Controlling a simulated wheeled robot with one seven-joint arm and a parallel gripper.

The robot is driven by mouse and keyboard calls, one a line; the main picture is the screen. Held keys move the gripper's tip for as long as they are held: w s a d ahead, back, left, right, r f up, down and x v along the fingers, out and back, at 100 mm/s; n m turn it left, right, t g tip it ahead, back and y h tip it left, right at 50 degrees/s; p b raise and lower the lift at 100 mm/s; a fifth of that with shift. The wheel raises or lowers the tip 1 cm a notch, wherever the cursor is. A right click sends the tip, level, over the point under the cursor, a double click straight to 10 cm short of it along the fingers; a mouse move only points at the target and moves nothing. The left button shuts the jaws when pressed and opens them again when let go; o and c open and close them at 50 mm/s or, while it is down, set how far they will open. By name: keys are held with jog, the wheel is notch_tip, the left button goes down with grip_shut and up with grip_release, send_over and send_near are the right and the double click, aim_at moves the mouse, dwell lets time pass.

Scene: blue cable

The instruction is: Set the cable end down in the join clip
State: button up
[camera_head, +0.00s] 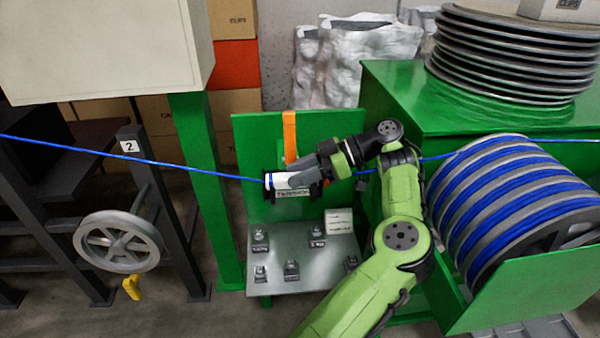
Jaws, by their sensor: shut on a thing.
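The blue cable (150,161) enters from the left edge and runs in a nearly straight, slightly falling line to a small white sleeve-like piece (281,180) in front of the green upright panel. My gripper (290,181) reaches in from the right and is shut on the cable end at this piece. A dark holder with a small label (293,192) sits just below and around it and looks like the join clip. My fingers cover part of it, so I cannot tell whether the cable touches or rests in the clip. More blue cable shows right of my wrist (432,157).
A grey metal shelf (290,277) below carries several small labelled clips. An orange upright bar (290,135) stands behind the gripper. A large drum of blue cable (515,205) is at right. A grey handwheel (118,242) and post marked 2 (130,147) stand at left.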

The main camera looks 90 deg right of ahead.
jog(key=shift+f+b, duration=0.3)
jog(key=shift+b, duration=0.05)
jog(key=o, duration=1.1)
jog(key=shift+a+r, duration=0.1)
notch_tip(320, 180, up, 10)
jog(key=p, duration=0.4)
